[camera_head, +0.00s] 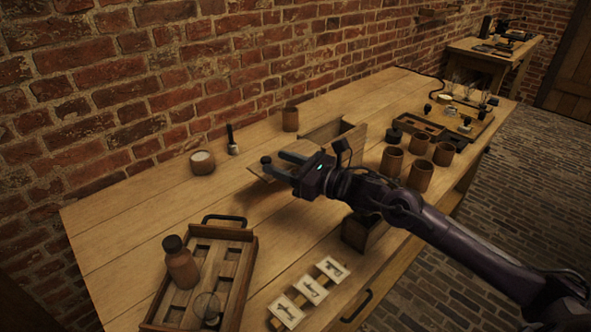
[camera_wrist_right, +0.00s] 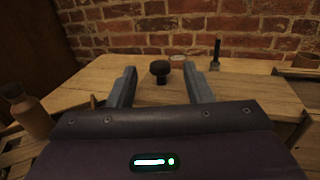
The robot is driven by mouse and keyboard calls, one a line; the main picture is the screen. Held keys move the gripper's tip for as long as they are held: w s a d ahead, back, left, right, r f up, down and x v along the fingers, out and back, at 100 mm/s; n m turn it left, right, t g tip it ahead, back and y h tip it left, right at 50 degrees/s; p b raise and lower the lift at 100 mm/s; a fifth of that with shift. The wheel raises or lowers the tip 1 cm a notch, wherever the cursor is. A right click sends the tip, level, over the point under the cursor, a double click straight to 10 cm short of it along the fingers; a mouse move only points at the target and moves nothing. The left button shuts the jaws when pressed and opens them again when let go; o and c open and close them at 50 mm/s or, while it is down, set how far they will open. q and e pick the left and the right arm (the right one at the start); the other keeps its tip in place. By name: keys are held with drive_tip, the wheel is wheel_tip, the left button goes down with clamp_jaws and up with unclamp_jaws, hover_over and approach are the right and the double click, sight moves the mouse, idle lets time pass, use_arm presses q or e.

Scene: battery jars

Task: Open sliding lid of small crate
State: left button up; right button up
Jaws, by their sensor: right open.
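The small wooden crate (camera_head: 352,146) stands in the middle of the table, partly hidden behind my right gripper and arm. Part of its top looks open. A flat pale board, apparently its lid (camera_head: 256,170), juts out to the left. A dark round knob (camera_head: 266,160) stands at the board's left end. My right gripper (camera_head: 282,165) is open, its fingers pointing left towards the knob. In the right wrist view the knob (camera_wrist_right: 160,70) appears between the two fingers, with gaps on both sides. I cannot tell how far beyond the fingertips it is. My left gripper is not in view.
A slotted tray (camera_head: 243,262) with a brown bottle (camera_head: 180,262) is at front left, beside several picture cards (camera_head: 310,290). Several brown cups (camera_head: 420,174) stand right of the crate. A small bowl (camera_head: 202,161) and brush (camera_head: 231,140) sit near the wall.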

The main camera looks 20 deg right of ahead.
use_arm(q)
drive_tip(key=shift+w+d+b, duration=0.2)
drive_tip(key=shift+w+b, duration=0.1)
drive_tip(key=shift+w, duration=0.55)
use_arm(e)
drive_tip(key=v, duration=0.5)
drive_tip(key=shift+s, duration=0.1)
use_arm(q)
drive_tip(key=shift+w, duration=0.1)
